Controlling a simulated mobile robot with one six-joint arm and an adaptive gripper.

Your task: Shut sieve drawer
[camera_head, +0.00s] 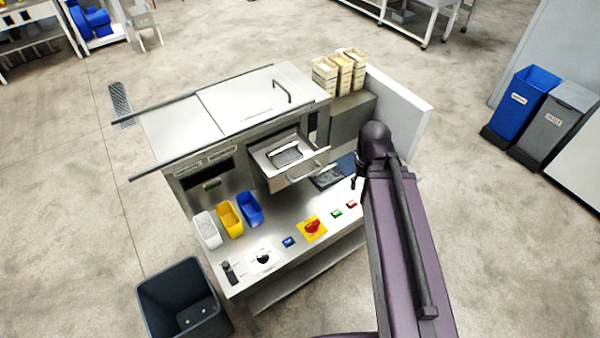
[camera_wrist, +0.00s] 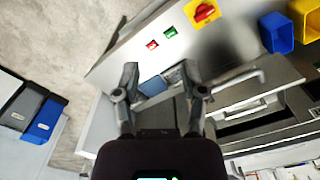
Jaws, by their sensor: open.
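The sieve drawer (camera_head: 291,168) stands pulled out from the front of the steel machine (camera_head: 235,115) in the head view. A dark mesh sieve (camera_head: 287,156) shows in its top, and a bar handle runs along its front. In the wrist view the drawer (camera_wrist: 270,92) lies to the right of my gripper (camera_wrist: 160,78), with its handle bar (camera_wrist: 237,80) near the right finger. My gripper is open with nothing between its fingers, apart from the drawer as far as I can tell. In the head view my arm mostly hides the gripper.
A control ledge below the drawer carries a red knob on a yellow plate (camera_head: 313,228), small buttons, and white, yellow and blue bins (camera_head: 249,209). Wooden boxes (camera_head: 339,72) stand on the machine's right. A dark tub (camera_head: 184,300) is on the floor, front left.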

